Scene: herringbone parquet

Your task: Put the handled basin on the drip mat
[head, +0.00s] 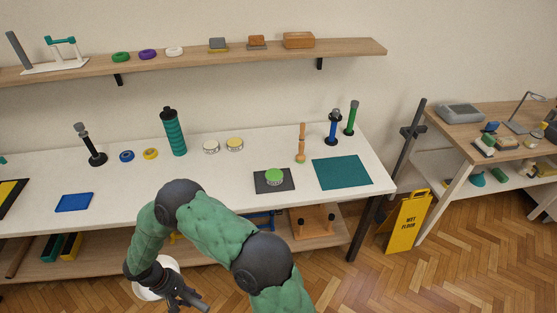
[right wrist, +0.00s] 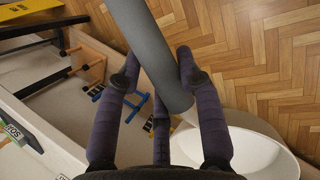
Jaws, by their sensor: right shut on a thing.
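The handled basin is a white bowl (head: 150,290) with a thick grey handle (right wrist: 150,45). In the head view it hangs low in front of the bench, partly hidden by my right arm and gripper. My right gripper (head: 186,297) is shut on the grey handle, which runs between its dark fingers (right wrist: 158,82) in the right wrist view. The white bowl (right wrist: 255,155) shows there at the lower right. A flat teal mat (head: 342,173) lies bare at the right end of the white bench, apart from the basin. My left gripper is not in view.
On the white bench (head: 225,190), a dark mat (head: 261,187) carries a green-topped round thing (head: 274,176). A wooden tool (head: 301,145) and black-based stands (head: 333,128) stand near the teal mat. A yellow floor sign (head: 405,224) stands right of the bench.

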